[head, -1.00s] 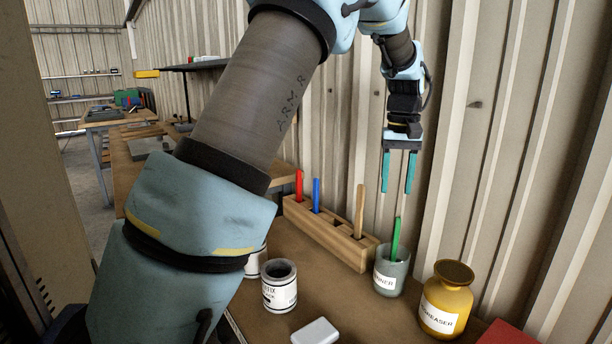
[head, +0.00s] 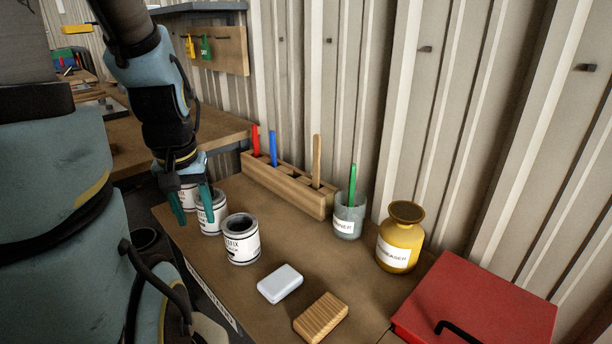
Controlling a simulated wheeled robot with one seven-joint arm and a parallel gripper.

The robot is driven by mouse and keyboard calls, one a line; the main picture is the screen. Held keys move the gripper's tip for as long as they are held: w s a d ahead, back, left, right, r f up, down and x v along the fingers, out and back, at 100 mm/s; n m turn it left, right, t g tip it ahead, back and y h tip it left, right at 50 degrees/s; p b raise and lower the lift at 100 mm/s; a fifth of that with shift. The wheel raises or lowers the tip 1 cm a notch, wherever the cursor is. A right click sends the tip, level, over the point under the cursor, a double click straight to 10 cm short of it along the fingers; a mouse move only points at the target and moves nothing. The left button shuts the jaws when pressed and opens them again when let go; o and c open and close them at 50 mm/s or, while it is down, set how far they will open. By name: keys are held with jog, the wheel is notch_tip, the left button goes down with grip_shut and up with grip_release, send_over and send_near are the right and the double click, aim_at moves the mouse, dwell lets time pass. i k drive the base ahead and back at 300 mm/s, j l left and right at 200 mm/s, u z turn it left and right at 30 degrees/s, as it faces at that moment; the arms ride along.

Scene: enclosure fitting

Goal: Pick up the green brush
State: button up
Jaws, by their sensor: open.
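The green brush (head: 352,183) stands in a grey-green labelled jar (head: 347,222) on the workbench, near the wall. Only its upper handle shows clearly; its lower end is inside the jar. My gripper (head: 192,208) is at the left of the bench with teal fingers pointing down, open, beside the white cans. It is well to the left of the green brush and apart from it.
A wooden rack (head: 285,188) holds a red (head: 255,140), a blue (head: 273,148) and a wooden-handled tool (head: 316,160). Several white cans (head: 241,240), a yellow bottle (head: 400,240), a white block (head: 280,284), a wooden block (head: 321,318) and a red box (head: 475,305) stand around.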

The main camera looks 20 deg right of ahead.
aim_at(352, 178)
jog(key=k+u, duration=0.7)
jog(key=k, duration=0.15)
jog(key=k+j+u, duration=0.25)
jog(key=k+u, duration=0.15)
